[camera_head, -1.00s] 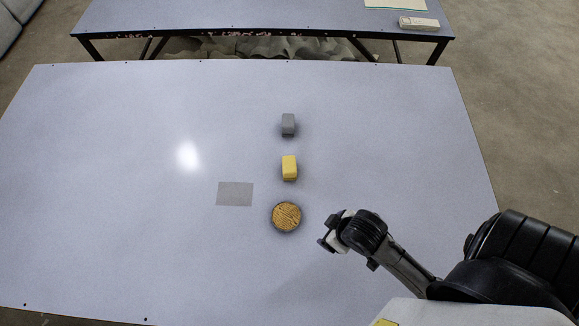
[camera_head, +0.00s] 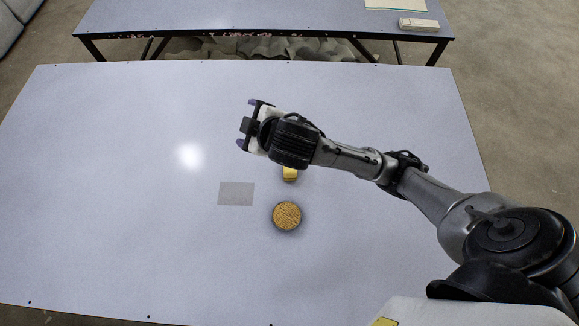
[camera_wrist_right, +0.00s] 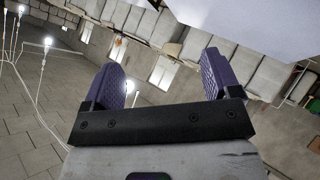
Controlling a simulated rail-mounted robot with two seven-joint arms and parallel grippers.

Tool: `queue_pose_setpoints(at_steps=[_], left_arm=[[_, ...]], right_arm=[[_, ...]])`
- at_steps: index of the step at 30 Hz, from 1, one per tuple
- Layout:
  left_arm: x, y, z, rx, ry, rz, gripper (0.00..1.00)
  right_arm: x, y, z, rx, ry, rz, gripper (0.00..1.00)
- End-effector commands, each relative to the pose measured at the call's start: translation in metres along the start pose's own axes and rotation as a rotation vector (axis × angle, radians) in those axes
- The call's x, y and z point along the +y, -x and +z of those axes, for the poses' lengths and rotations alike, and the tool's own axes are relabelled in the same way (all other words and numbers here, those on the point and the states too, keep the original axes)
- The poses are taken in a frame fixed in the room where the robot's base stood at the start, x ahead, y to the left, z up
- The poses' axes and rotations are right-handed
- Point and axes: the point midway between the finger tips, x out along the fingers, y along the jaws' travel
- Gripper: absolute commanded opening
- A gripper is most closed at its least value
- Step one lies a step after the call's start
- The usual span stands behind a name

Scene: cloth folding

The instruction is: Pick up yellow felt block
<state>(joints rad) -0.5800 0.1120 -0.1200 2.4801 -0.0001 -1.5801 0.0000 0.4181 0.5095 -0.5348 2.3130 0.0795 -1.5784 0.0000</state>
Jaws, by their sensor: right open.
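The yellow felt block (camera_head: 290,174) lies on the table in the head view, mostly hidden behind my right arm, with only its near end showing. My right gripper (camera_head: 246,124) is open and empty, to the left of and beyond the block, pointing left. In the right wrist view the two purple finger pads of my right gripper (camera_wrist_right: 170,82) stand apart with nothing between them. That view shows the room and a pale surface, not the block. My left gripper is not in view.
A round tan-topped disc (camera_head: 287,216) lies just nearer than the block. A flat grey square (camera_head: 236,194) lies to its left. The table (camera_head: 100,200) is bare on the left. A second table (camera_head: 250,15) stands at the back.

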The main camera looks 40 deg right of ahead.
Motion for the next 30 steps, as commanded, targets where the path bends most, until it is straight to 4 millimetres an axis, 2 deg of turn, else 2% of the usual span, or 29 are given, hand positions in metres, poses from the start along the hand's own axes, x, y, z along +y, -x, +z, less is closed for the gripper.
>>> queue_pose_setpoints(at_steps=[1,3,7,11,13,18,21,24,30], left_arm=[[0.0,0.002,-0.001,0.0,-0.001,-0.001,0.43],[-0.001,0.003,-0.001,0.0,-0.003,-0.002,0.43],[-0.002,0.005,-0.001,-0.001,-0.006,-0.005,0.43],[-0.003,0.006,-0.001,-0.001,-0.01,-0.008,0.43],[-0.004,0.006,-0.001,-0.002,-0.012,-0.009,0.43],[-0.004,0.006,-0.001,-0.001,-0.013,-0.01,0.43],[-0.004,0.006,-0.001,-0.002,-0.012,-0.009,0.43],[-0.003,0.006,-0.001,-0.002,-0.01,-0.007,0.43],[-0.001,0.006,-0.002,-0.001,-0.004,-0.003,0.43]], right_arm=[[0.011,-0.009,-0.009,-0.013,0.067,0.009,0.83],[0.017,-0.022,-0.013,-0.046,0.143,-0.001,0.83],[0.028,-0.051,0.001,-0.151,0.216,-0.039,0.83],[0.035,-0.081,0.043,-0.31,0.182,-0.097,0.83],[0.033,-0.096,0.077,-0.415,0.119,-0.135,0.83],[0.004,-0.117,0.182,-0.721,-0.164,-0.221,0.83],[-0.015,-0.121,0.214,-0.854,-0.385,-0.234,0.83],[-0.024,-0.123,0.226,-0.943,-0.631,-0.215,0.83],[-0.038,-0.12,0.221,-1.034,-1.027,-0.15,0.83]])
